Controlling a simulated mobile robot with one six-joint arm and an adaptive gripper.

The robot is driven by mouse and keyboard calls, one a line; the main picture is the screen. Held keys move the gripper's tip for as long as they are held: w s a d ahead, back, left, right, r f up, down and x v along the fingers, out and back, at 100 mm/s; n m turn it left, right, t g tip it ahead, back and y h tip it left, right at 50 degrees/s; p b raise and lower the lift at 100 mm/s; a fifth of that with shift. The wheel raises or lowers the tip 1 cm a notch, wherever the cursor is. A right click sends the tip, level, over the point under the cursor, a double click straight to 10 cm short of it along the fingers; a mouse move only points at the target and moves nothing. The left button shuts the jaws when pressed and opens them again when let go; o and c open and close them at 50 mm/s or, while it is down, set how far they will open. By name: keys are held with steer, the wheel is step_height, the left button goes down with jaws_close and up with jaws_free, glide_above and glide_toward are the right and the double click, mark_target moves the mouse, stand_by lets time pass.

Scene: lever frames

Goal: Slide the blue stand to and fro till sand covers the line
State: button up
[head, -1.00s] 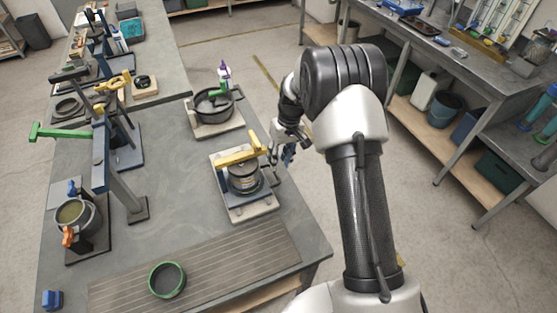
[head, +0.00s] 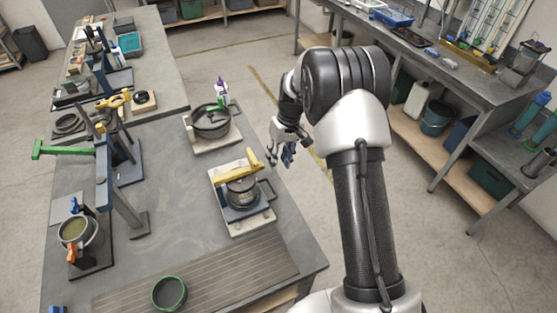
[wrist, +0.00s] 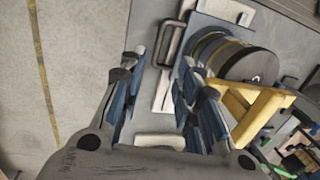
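The blue stand (head: 262,208) lies on a pale base board (head: 238,224) on the grey table, with a dark round vessel (head: 241,191) on it and a yellow bar (head: 240,173) across the top. A dark loop handle (head: 268,189) sticks out at its right side. My gripper (head: 281,157) is open and empty, beyond the table's right edge and apart from the handle. In the wrist view, the handle (wrist: 168,46) shows ahead between the open fingertips, with the blue plate (wrist: 207,26) beside it. I cannot make out the sand or the line.
A black pan (head: 210,122) on a board stands behind the stand. A green-rimmed dish (head: 169,293) sits on the ribbed mat (head: 222,272) in front. A blue post frame with a green lever (head: 65,149) stands left. Clear floor lies right of the table.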

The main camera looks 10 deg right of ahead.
step_height(320, 180, up, 7)
steer(key=d+p, duration=0.1)
steer(key=p, duration=0.3)
steer(key=shift+d+r, duration=0.2)
steer(key=shift+w, duration=0.1)
stand_by(0.4)
step_height(320, 180, up, 12)
steer(key=d, duration=0.2)
steer(key=shift+w, duration=0.3)
steer(key=shift+f, duration=0.1)
